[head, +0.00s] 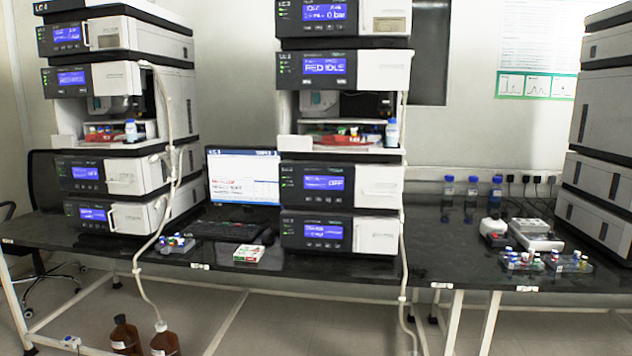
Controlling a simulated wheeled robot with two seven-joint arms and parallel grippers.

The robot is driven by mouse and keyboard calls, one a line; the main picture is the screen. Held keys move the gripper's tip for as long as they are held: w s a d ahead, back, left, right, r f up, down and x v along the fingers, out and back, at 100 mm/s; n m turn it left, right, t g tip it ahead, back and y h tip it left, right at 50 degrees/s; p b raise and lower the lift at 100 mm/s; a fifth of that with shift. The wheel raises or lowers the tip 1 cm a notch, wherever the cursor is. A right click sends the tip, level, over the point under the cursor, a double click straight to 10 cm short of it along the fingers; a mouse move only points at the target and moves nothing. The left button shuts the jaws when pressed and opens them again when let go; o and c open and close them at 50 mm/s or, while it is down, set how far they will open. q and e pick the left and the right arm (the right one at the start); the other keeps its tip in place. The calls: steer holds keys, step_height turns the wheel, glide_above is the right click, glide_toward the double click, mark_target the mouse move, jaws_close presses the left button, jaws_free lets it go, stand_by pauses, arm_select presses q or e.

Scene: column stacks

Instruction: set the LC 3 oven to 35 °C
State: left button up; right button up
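Two column stacks face me on a black bench. The left stack (113,70) carries a small label at its top that seems to read LC 4. The middle stack's label is too small to read surely, so I cannot confirm which stack is LC 3. In the middle stack, one module with a blue display (323,183) seems to read OFF, above a bottom module (324,232) with smaller text. The left stack has two similar lower modules (85,173) (92,214). I cannot tell surely which module is the oven. Neither of my grippers is in view.
A monitor (243,178) and keyboard (225,229) stand between the stacks. A small box (249,253) and vial rack (177,244) lie near the bench's front edge. Blue-capped bottles (471,187) and vial racks (521,261) are at right. Brown bottles (126,336) stand below. A tube hangs before each stack.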

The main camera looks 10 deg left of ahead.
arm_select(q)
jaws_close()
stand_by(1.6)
